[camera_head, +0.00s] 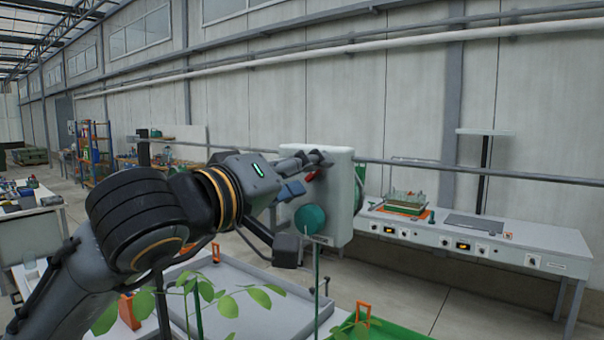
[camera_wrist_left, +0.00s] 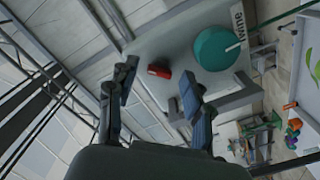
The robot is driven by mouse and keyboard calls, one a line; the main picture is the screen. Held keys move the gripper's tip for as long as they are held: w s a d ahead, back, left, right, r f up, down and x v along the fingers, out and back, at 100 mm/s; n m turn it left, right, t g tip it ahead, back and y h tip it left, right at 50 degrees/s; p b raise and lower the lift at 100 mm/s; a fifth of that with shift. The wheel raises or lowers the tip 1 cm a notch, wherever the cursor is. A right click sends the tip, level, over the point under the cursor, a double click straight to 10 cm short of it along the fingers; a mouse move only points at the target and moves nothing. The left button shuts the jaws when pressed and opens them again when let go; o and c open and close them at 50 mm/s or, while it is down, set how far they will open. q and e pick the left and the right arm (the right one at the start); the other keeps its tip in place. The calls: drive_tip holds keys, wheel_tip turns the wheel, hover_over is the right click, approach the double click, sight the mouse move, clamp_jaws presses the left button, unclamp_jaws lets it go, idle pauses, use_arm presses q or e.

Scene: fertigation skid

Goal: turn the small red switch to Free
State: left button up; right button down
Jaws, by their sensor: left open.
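The small red switch (camera_head: 311,176) is on the face of a pale grey box (camera_head: 340,190) in the middle of the head view. In the left wrist view the red switch (camera_wrist_left: 159,70) lies between my two fingertips, with a gap on both sides. My left gripper (camera_head: 309,172) is open at the box face. Its fingers partly hide the switch in the head view. Which position the switch points to cannot be read. My right gripper is out of view.
A grey tray (camera_head: 262,305) and leafy plants (camera_head: 228,300) are below my left arm. A green tray (camera_head: 395,331) is at the bottom. A white bench (camera_head: 480,236) with panels stands at right by the wall. Floor between is clear.

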use_arm(q)
clamp_jaws()
drive_tip(key=shift+f+n+b, duration=0.15)
drive_tip(key=shift+n+b, duration=0.15)
drive_tip(key=shift+b, duration=0.4)
drive_tip(key=n+b, duration=0.8)
drive_tip(key=b, duration=0.3)
drive_tip(key=shift+f, duration=0.1)
drive_tip(key=n+b, duration=0.3)
drive_tip(key=n, duration=0.1)
drive_tip(key=shift+n, duration=0.4)
drive_tip(key=shift+n+b, duration=1.7)
drive_tip(key=shift+n, duration=0.5)
unclamp_jaws()
drive_tip(key=shift+r, duration=0.2)
